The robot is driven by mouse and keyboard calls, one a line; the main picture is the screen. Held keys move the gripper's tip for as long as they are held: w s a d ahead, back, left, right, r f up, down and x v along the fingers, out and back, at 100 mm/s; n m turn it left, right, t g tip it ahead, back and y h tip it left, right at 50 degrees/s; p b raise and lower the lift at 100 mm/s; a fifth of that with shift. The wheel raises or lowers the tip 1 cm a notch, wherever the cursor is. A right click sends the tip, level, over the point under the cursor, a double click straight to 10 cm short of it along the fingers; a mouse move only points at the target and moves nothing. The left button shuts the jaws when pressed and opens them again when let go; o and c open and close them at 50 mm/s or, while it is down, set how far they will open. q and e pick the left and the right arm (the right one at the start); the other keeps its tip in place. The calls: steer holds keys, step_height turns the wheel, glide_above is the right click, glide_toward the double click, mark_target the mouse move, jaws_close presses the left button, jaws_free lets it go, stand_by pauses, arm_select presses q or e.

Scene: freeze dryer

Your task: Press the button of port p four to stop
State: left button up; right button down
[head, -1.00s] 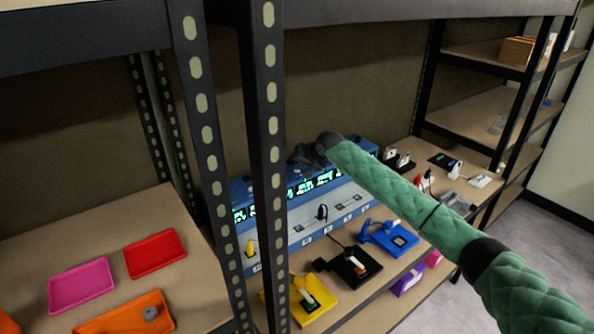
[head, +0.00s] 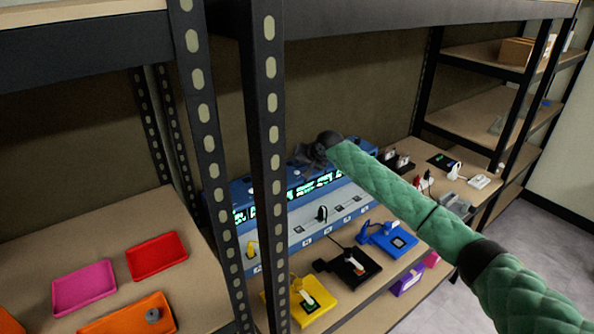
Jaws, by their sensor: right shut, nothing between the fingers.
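The freeze dryer is a blue and light grey unit (head: 330,222) on the shelf behind the dark post. It has a row of lit green displays (head: 305,189) and several ports along its front, with small labels too small to read. I cannot tell which port is p four. My right gripper (head: 308,154) is dark and shut, at the top edge of the unit above the displays. My green sleeved arm comes in from the right and covers part of the unit's right side. I cannot tell whether the fingertips touch the top. My left gripper is not in view.
A dark shelf post (head: 268,160) stands in front of the unit's left part. Pink (head: 84,288), red (head: 156,254) and orange trays (head: 128,316) lie left.

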step_height(320, 180, up, 6)
steer(key=p, duration=0.5)
stand_by(0.4)
stand_by(0.5)
